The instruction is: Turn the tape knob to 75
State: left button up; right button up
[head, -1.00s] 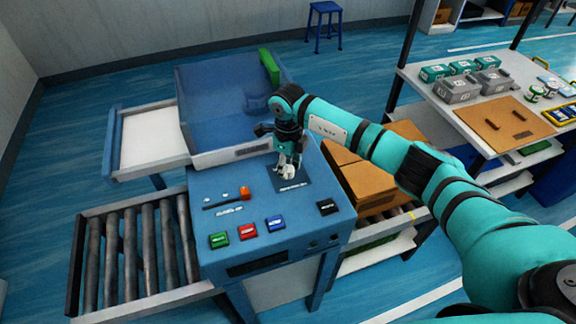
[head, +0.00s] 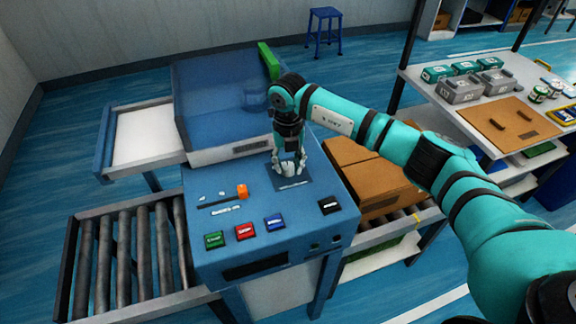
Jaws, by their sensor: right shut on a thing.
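The tape knob (head: 289,169) is a small white knob on a dark square plate on top of the blue machine (head: 205,175). My right gripper (head: 290,165) comes down on it from above and is shut on it. The fingers hide much of the knob, and its scale and pointer are too small to read. My left gripper is not in view.
On the panel are an orange slider (head: 242,191) and green (head: 215,239), red (head: 245,230), blue (head: 275,222) and black (head: 329,205) buttons. A roller conveyor (head: 130,250) stands left; cardboard boxes (head: 370,175) lie right. A table (head: 440,85) with small boxes is farther right.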

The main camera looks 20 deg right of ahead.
aim_at(288, 166)
jog(key=m+b, duration=0.1)
jog(key=m, duration=0.2)
jog(key=shift+m, duration=0.3)
jog(key=shift+m+b, duration=0.45)
jog(key=shift+m, duration=1.35)
jog(key=o, duration=1.1)
jog(key=shift+r, duration=0.25)
notch_tip(288, 166, up, 12)
jog(key=shift+f, duration=0.2)
